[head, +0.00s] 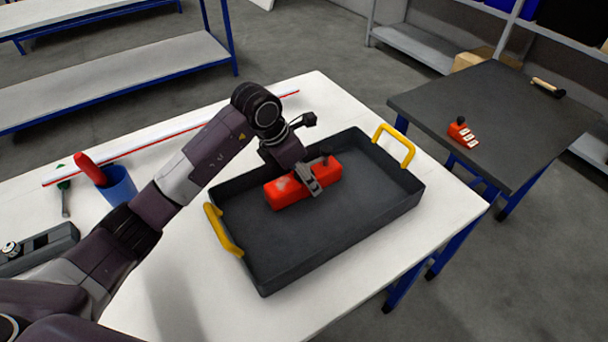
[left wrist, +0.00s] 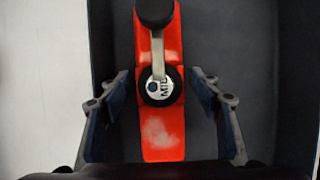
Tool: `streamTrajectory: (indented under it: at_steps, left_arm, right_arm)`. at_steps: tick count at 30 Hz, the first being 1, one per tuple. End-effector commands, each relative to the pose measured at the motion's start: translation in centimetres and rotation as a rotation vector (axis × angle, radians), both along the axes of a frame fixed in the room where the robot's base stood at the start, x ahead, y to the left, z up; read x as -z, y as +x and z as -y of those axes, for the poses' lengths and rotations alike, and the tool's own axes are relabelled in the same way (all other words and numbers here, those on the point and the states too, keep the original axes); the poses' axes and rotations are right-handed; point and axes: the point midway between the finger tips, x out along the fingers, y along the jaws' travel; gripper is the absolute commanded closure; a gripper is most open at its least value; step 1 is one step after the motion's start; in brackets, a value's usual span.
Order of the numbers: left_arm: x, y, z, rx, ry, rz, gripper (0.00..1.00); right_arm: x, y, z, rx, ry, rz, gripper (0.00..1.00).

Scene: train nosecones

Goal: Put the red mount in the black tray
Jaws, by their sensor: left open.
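The red mount (head: 290,190) is a long red block with a black knob near one end, and it lies inside the black tray (head: 330,235). In the left wrist view the red mount (left wrist: 162,128) runs between my finger pads, with a dark knob at the top and a round dark-and-white part mid-length. My left gripper (head: 312,184) is over the mount. In the left wrist view the fingers of my left gripper (left wrist: 162,110) are open, one on each side, with gaps to the mount. The tray (left wrist: 245,50) floor shows around it. My right gripper is in neither view.
The tray has yellow handles (head: 223,230) and stands on a white table (head: 180,290). A blue cup (head: 117,187) with a red-handled item stands at the left. A dark table (head: 500,115) at the right carries another red part (head: 463,133) and a wooden-handled tool (head: 546,87).

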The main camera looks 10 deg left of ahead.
Motion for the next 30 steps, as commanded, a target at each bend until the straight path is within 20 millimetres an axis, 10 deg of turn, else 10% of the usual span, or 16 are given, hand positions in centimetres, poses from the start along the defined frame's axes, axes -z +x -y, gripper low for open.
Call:
streamTrajectory:
  at_steps: [15, 30]
  left_arm:
    - [-9.3, -2.6, -2.8, -0.001, 0.000, 0.006, 0.43]
    - [-11.1, -3.2, -3.2, 0.000, -0.001, 0.001, 0.43]
  right_arm:
    - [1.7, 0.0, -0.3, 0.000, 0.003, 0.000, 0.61]
    - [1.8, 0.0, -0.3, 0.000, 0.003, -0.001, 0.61]
